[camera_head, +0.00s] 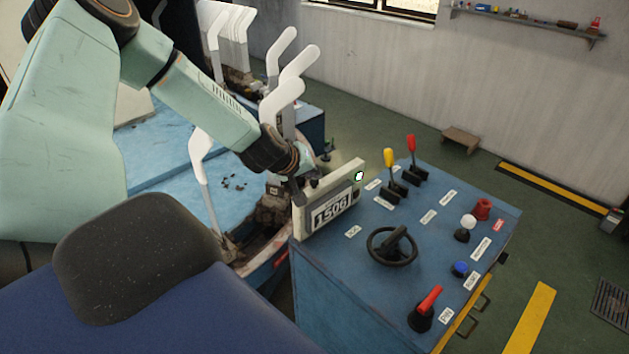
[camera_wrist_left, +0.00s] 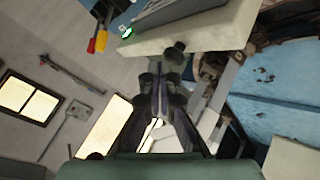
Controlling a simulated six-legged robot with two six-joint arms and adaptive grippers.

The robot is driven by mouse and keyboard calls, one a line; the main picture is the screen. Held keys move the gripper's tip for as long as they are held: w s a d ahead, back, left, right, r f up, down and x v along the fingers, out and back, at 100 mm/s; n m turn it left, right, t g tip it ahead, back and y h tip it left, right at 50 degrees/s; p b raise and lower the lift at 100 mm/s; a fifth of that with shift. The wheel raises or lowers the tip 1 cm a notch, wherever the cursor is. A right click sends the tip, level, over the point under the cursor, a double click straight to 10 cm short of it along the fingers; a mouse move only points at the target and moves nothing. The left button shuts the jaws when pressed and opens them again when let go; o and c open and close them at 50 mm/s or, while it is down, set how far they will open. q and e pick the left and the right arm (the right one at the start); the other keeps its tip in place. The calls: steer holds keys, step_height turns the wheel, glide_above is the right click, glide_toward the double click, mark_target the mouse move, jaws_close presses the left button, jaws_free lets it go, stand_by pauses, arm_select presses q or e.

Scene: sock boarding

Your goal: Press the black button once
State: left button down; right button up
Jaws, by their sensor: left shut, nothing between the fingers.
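A pale box with a counter reading 1506 (camera_head: 331,212) stands on the blue control console (camera_head: 330,290). A small black button (camera_head: 314,183) sits on its upper side. In the left wrist view, the black button (camera_wrist_left: 176,49) stands out from the pale box edge, just beyond my fingertips. My left gripper (camera_head: 298,192) is shut and empty beside the button at the box's left end. It shows in the left wrist view (camera_wrist_left: 160,78) too. I cannot tell whether it touches the button. My right gripper is not in view.
The console carries a green-lit button (camera_head: 359,176), yellow (camera_head: 389,158) and red (camera_head: 411,144) levers, a black handwheel (camera_head: 391,246), and a red-handled switch (camera_head: 425,306). White sock boards (camera_head: 281,100) stand close behind my left wrist. A dark seat back (camera_head: 135,255) is in front.

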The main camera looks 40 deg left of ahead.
mark_target(312, 181)
arm_select(q)
steer(key=shift+s+f+b, duration=0.1)
steer(key=shift+f+b, duration=0.35)
steer(key=shift+f, duration=0.05)
stand_by(0.4)
steer(key=shift+r, duration=0.1)
steer(key=shift+r+p, duration=1)
steer(key=shift+p, duration=0.2)
steer(key=shift+r+p, duration=0.6)
steer(key=shift+p, duration=0.05)
step_height(312, 181, up, 4)
steer(key=p, duration=0.4)
steer(key=shift+f, duration=0.1)
steer(key=shift+a, duration=0.15)
